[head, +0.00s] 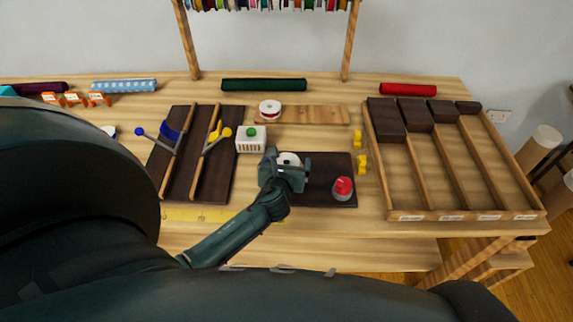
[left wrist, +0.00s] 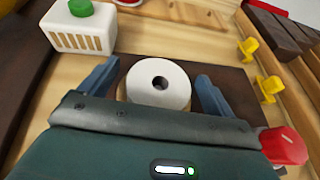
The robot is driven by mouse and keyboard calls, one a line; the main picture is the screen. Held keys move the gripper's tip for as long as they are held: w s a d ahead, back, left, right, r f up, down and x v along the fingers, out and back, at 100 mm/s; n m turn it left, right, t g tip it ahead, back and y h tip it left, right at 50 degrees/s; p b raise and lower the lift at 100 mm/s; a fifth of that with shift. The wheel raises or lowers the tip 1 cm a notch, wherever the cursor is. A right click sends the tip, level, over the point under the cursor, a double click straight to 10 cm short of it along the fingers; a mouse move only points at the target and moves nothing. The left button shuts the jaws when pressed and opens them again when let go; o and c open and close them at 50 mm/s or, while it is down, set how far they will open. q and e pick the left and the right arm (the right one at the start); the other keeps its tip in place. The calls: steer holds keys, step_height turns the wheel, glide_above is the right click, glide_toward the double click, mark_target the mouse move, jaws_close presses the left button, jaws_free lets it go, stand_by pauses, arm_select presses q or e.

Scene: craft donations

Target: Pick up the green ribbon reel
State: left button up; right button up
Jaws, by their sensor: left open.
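My left gripper (head: 286,168) is open above the dark mat (head: 320,200). In the left wrist view its two fingers stand on either side of a white-faced reel (left wrist: 158,74) with a dark centre hole. That reel's white top also shows behind the gripper in the head view (head: 289,158). The colour of ribbon wound on it cannot be made out. A small green round thing (head: 251,131) sits on top of a white slotted box (head: 251,146) left of the gripper; the wrist view shows it too (left wrist: 80,8). My right gripper is not in view.
A red-topped round thing (head: 343,186) stands on the mat right of the gripper. Yellow pieces (head: 362,164) lie near the wooden compartment tray (head: 428,214). A dark slotted rack (head: 223,185) is at left.

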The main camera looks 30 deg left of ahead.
arm_select(q)
steer(key=c, duration=1.1)
steer(key=shift+r, duration=0.1)
steer(key=shift+c, duration=0.2)
step_height(320, 180, up, 10)
